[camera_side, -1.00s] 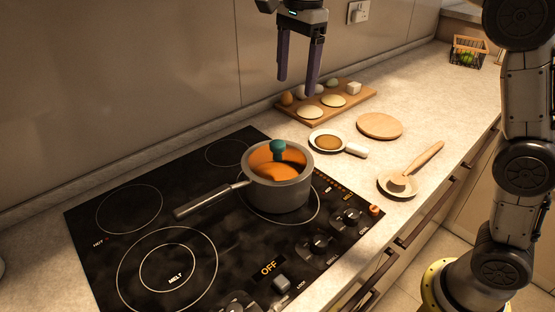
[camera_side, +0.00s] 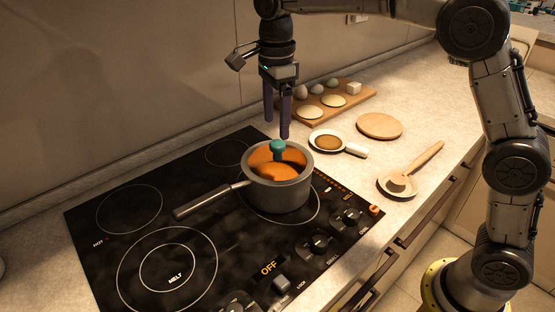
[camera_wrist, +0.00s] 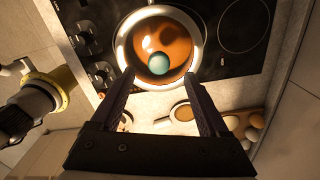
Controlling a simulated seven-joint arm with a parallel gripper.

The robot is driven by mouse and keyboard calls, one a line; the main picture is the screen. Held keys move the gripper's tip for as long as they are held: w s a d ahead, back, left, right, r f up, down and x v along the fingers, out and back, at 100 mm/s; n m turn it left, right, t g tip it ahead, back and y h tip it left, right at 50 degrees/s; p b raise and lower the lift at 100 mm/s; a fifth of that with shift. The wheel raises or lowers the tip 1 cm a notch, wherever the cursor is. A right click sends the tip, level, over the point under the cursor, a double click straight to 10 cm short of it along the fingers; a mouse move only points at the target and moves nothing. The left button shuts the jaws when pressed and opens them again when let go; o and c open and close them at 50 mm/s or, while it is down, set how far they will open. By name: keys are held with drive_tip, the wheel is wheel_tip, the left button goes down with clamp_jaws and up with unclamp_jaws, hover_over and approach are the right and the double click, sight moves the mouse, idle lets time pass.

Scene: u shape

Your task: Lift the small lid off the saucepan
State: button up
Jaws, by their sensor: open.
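My gripper (camera_side: 277,128) is open and empty, fingers pointing down, above the saucepan and close to the knob's height in the side picture. In the wrist view my gripper (camera_wrist: 158,80) has its two fingers apart, with the knob showing between and beyond the tips.
A wooden board (camera_side: 355,100) with eggs and dough rounds lies behind. A small pan (camera_side: 328,142), a round wooden board (camera_side: 380,125) and a spoon on a dish (camera_side: 398,194) lie to the right. Control knobs (camera_side: 318,243) line the cooktop's front edge.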

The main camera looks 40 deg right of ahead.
sight(278, 143)
wheel_tip(278, 143, down, 5)
drive_tip(key=shift+s+d+f, duration=0.1)
drive_tip(key=shift+s, duration=0.05)
clamp_jaws()
idle(0.4)
idle(1.1)
